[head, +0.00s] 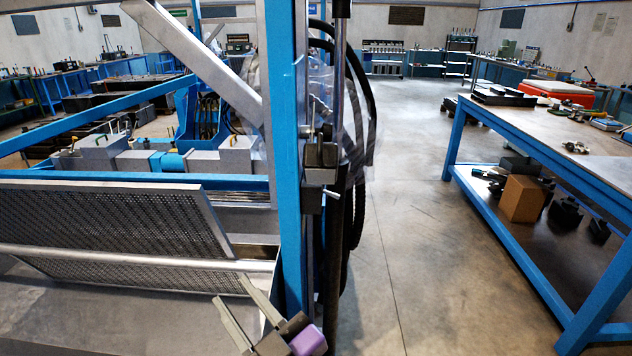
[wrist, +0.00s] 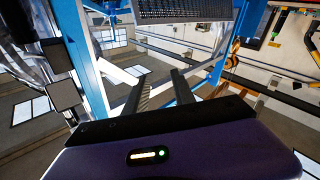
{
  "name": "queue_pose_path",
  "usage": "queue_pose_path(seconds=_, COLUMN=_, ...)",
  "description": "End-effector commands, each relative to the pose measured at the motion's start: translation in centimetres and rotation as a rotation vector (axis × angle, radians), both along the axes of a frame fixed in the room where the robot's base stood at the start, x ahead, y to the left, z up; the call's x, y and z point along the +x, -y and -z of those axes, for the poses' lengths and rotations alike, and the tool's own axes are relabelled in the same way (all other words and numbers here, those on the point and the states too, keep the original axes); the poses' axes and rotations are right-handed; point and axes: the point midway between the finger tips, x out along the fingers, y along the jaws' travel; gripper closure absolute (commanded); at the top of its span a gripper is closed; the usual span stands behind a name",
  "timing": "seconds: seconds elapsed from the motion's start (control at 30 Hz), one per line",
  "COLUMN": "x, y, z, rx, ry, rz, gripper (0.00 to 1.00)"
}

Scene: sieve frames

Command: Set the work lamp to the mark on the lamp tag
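My gripper (head: 230,289) is low in the head view, in front of the sieve frame and left of the blue post. Its two grey fingers are apart with nothing between them. In the wrist view my gripper (wrist: 160,74) also shows open fingers, pointing toward blue bars and a perforated panel. I cannot make out a work lamp or a lamp tag for certain in either view. A dark clamp-like fitting (head: 320,155) sits on the upright beside the blue post; I cannot tell whether it belongs to a lamp.
A tilted perforated sieve panel (head: 120,225) with a pale tube across it fills the lower left. The blue post (head: 289,150) and black hoses (head: 361,190) stand beside my gripper. A blue workbench (head: 530,130) is at right. The floor between is clear.

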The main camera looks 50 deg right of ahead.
Motion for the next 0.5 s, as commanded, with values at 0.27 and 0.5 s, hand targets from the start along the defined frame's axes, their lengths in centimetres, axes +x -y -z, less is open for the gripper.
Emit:
queue_pose_path(seconds=0.27, x=5.0, y=4.7, z=-9.5, rx=-0.075, ry=0.039, rz=0.236, gripper=0.69)
queue_pose_path(seconds=0.5, x=4.4, y=10.8, z=-16.7, rx=-0.022, ry=0.034, rz=0.561, gripper=0.69)
